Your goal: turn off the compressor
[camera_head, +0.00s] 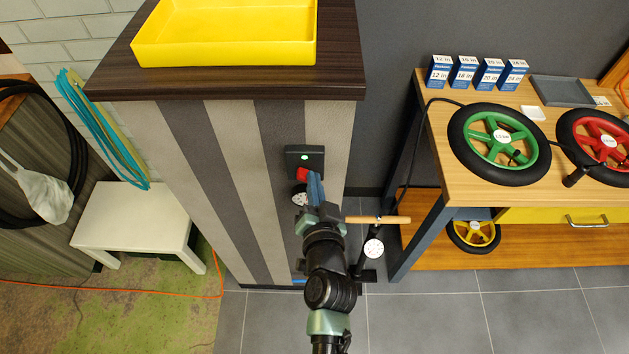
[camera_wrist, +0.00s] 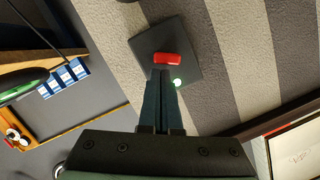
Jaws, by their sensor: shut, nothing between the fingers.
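The compressor control is a dark box (camera_head: 318,158) on the striped front of the counter, with a red switch (camera_head: 302,174) and a small green light (camera_head: 304,157).
A yellow tray (camera_head: 225,52) sits on the dark countertop (camera_head: 345,80). A floor pump (camera_head: 374,249) with a wooden handle stands right of my arm. A workbench (camera_head: 470,185) with wheels is at the right; a white stool (camera_head: 135,215) is at the left.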

